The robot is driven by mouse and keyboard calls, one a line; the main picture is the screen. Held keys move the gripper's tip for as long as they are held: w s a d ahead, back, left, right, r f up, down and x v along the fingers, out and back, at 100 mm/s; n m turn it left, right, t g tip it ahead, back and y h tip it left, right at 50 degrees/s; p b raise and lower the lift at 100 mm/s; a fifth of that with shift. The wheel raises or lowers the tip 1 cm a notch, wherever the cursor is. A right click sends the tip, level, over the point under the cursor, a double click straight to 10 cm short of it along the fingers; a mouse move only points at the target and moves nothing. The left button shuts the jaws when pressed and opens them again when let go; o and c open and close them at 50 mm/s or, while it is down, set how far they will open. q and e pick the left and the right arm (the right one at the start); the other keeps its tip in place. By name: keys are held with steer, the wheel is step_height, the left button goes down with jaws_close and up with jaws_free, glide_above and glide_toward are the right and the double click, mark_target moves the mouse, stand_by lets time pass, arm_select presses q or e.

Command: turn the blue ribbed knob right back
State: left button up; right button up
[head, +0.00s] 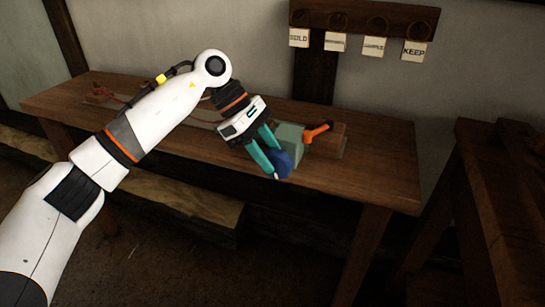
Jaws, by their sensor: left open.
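The blue knob (283,164) sits on the front of a grey-green block (290,137) on the wooden table. Its ribs are too small to make out. My left gripper (272,172), with teal fingers, reaches down to the knob's left side. The fingers are apart, one in front of the block and close to the knob. I cannot tell whether they touch it. The gripper hides part of the block and the knob's left edge. My right gripper is not in view.
An orange handle (318,131) sticks out right of the block, near a wooden piece (328,142). The wooden table (385,178) is clear at its right end. A rack (362,16) with tags hangs on the wall. Another wooden bench (500,190) stands at right.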

arm_select(q)
steer(key=p+v, duration=0.1)
steer(key=v, duration=0.9)
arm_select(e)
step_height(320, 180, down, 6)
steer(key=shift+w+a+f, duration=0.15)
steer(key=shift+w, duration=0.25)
arm_select(q)
steer(key=shift+r, duration=0.1)
